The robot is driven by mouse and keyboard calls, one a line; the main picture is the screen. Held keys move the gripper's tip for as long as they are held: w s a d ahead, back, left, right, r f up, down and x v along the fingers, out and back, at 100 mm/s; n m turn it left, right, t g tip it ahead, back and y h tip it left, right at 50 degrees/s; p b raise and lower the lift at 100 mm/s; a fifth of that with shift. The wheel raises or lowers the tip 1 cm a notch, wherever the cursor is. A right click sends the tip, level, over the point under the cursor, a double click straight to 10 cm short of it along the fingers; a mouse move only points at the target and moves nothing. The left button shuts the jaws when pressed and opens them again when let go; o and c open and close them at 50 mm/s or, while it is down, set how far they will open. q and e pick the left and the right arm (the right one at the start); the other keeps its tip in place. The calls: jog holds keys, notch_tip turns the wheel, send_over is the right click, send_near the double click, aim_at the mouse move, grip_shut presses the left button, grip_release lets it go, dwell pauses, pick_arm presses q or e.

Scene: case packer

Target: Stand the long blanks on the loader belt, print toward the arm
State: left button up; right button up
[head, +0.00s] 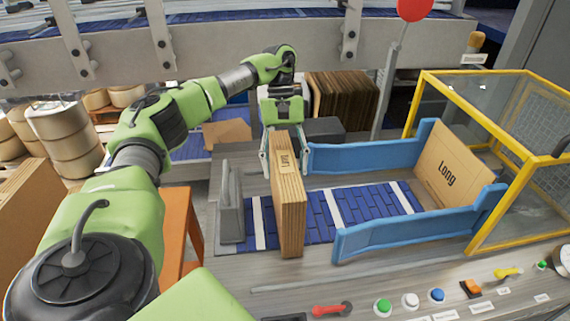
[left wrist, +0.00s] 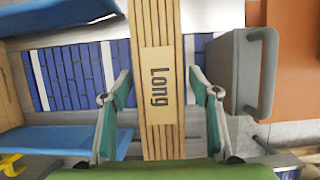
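A bundle of long tan blanks (head: 290,215) stands upright across the blue loader belt (head: 350,206). Its narrow striped side with the print "Long" faces my left wrist camera (left wrist: 160,125). My left gripper (head: 285,155) is over the bundle, one finger on each side. In the left wrist view the fingers (left wrist: 160,88) flank the bundle with a thin gap at each side, so the gripper looks open. Another tan board marked "Long" (head: 450,172) stands at the belt's right end. My right gripper is not in view.
Blue side rails (head: 400,236) border the belt. A grey pusher with a handle (head: 230,206) stands just left of the bundle. A yellow-framed mesh guard (head: 480,160) is at right. The belt between bundle and far board is clear. Dark brown boards (head: 342,98) stand behind.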

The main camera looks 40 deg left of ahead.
pick_arm(q)
jog(key=shift+r, duration=0.25)
jog(key=v, duration=0.4)
jog(key=shift+w+r, duration=0.1)
jog(key=shift+r, duration=0.05)
jog(key=p+v, duration=0.3)
jog(key=v, duration=0.3)
jog(key=shift+w+a+r+p, duration=0.15)
jog(key=shift+a+r+p, duration=0.15)
jog(key=shift+r+p, duration=0.25)
